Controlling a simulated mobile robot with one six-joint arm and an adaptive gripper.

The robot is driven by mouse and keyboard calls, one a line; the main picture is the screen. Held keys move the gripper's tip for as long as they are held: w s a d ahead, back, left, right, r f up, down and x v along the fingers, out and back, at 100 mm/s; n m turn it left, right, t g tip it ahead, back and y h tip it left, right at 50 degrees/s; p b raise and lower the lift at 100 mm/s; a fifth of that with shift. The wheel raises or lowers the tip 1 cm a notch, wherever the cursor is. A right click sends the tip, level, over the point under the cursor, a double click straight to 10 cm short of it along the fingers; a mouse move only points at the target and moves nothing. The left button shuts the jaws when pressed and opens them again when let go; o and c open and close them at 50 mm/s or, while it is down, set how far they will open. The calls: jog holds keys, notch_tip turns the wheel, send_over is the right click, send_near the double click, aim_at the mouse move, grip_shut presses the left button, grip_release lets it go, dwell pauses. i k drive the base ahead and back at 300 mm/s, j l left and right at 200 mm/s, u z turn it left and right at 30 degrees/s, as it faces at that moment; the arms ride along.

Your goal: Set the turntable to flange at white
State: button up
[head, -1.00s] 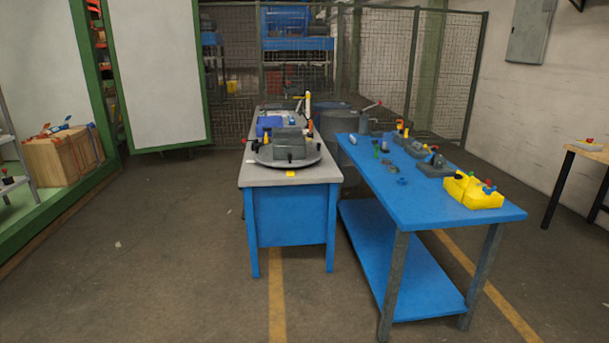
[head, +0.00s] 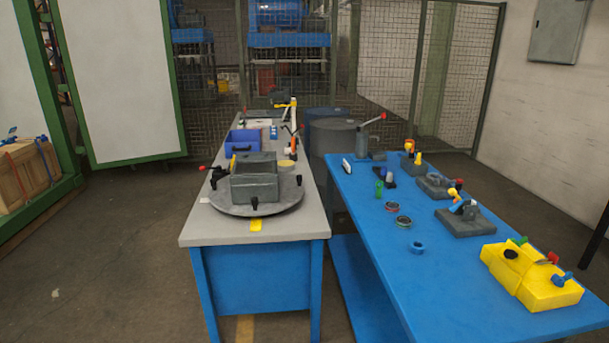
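A round grey turntable (head: 287,198) lies near the front end of the grey-topped bench (head: 205,231). A grey open box-shaped housing (head: 255,184) sits on it, with several black knobs or clamps around the disc. A yellow mark (head: 256,225) is on the bench top just in front of the disc. A small white mark (head: 204,200) lies left of the disc. Which side of the housing bears the flange cannot be told at this size. My gripper is not in view.
A blue table (head: 372,238) stands to the right, holding a yellow block (head: 530,275), grey fixtures (head: 465,220) and small rings (head: 391,206). A blue bin (head: 243,142) is behind the turntable. Mesh fencing closes the back. The floor at left (head: 100,260) is clear.

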aim_at(254, 187)
jog(key=i+l+u, duration=0.55)
jog(key=i+l, duration=0.15)
jog(key=i+j+u, duration=0.25)
jog(key=i+j, duration=0.6)
jog(key=i+l+u, duration=0.1)
jog(key=i+l, duration=0.3)
jog(key=i+l+u, duration=0.1)
jog(key=i+l, duration=0.25)
jog(key=l, duration=0.2)
jog(key=i+l+u, duration=0.1)
jog(key=i+l, duration=0.25)
jog(key=l, duration=0.15)
